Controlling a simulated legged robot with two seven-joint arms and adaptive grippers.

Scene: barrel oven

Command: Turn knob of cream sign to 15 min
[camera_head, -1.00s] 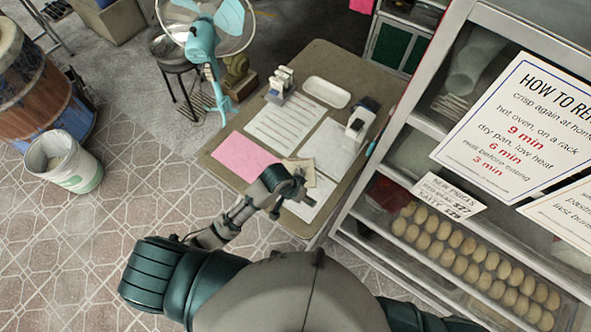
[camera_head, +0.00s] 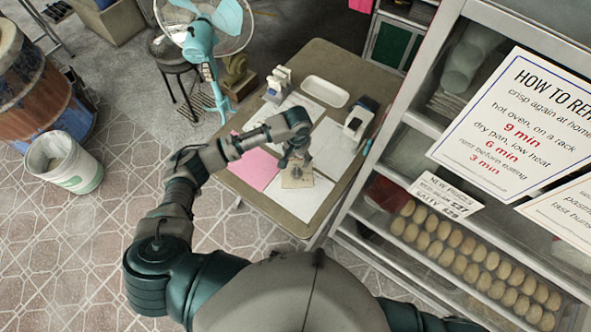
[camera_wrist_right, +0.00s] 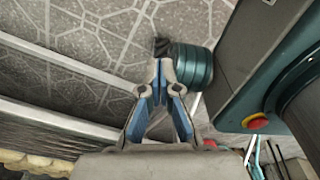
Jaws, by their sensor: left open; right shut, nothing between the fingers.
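A small cream-tan square piece (camera_head: 297,181) lies on white paper on the table; it may be the cream sign, but I cannot make out a knob or a time marking on it. My left gripper (camera_head: 296,163) reaches in from the left and points down over this piece, open; I cannot tell whether it touches it. My right gripper (camera_wrist_right: 160,68) shows in the right wrist view, shut and empty, away from the table.
The table (camera_head: 235,180) bears pink paper (camera_head: 260,172), a white tray (camera_head: 326,91) and two small devices (camera_head: 278,84) (camera_head: 358,120). A glass cabinet (camera_head: 400,160) with a large sign (camera_head: 515,130) stands close on the right. A turquoise fan (camera_head: 200,42) stands behind.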

